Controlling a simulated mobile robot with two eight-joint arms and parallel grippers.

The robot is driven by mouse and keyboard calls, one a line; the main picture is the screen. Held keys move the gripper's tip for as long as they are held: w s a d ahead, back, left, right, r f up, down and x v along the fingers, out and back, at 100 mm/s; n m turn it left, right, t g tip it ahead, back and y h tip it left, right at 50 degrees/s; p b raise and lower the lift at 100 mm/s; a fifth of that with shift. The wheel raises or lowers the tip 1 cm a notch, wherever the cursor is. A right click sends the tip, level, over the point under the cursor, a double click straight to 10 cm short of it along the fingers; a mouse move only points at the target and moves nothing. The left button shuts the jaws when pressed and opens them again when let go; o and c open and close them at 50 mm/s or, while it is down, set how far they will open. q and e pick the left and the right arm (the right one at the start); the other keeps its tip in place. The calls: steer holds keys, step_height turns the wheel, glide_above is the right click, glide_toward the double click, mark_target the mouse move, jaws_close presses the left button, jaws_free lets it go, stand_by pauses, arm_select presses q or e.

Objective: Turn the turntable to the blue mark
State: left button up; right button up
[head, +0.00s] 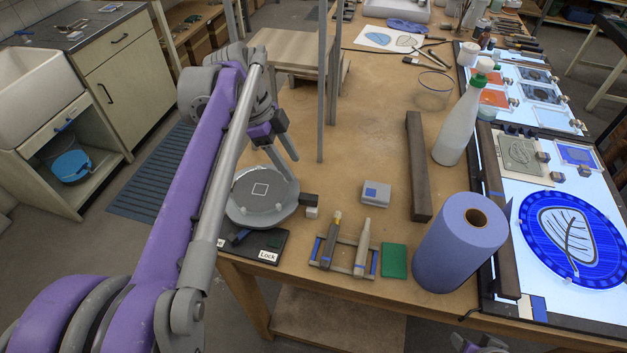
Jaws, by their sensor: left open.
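The turntable (250,210) is a round grey disc with a white square outline on top, at the table's near left corner. It sits on a dark base plate (278,243) with a white "Lock" label (268,256). A blue patch (238,237) shows at the disc's near left edge; I cannot tell if it is the blue mark. A dark block and a white block (312,212) are at the disc's right side. My left gripper (284,165) is open above the disc's far right part; contact is unclear. Part of my right arm (480,345) shows at the bottom edge; its fingers cannot be made out.
A tool rack (343,262), a green pad (394,261) and a blue paper roll (447,255) stand right of the turntable. A wooden stand (300,50) is behind it.

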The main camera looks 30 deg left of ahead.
mark_target(310, 196)
arm_select(q)
steer(key=x, duration=1)
steer(key=shift+s+d+f+b, duration=0.15)
steer(key=shift+s+d+b, duration=0.1)
steer(key=shift+b, duration=0.05)
jaws_close()
stand_by(1.0)
